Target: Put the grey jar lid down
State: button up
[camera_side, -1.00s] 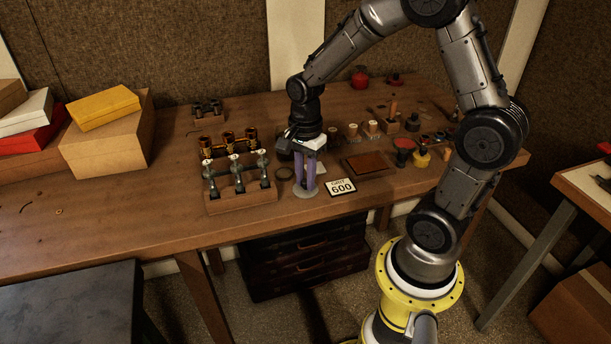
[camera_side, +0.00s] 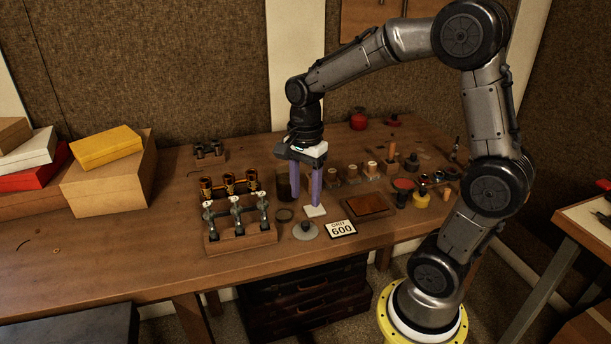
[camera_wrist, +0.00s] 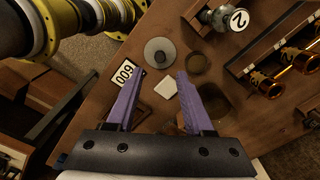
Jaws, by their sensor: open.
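The grey jar lid (camera_side: 305,231) lies flat on the wooden bench, dark knob up, between the valve rack and the grit card. It also shows in the wrist view (camera_wrist: 160,51), clear of the fingers. My gripper (camera_side: 306,207) is open and empty, its two purple fingers pointing down just behind and above the lid. In the wrist view the fingertips (camera_wrist: 161,75) are apart with nothing between them. A dark jar (camera_side: 285,186) stands behind the left finger and is partly hidden.
A small white square (camera_side: 315,211) lies by the right finger. The grit 600 card (camera_side: 341,229) is right of the lid. A dark ring (camera_side: 284,215) and the valve rack (camera_side: 240,240) are left. A brown pad (camera_side: 368,205) lies to the right.

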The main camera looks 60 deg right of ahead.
jog(key=s+a+r+n+t, duration=0.2)
jog(key=s+a+r+n, duration=0.25)
jog(key=r+n, duration=0.35)
jog(key=s+a+n+t, duration=0.3)
jog(key=s+n, duration=0.5)
jog(key=n, duration=0.3)
jog(key=shift+s+a+f+n+t, duration=0.25)
jog(key=shift+a+f+n+t, duration=0.05)
jog(key=shift+f+n, duration=0.15)
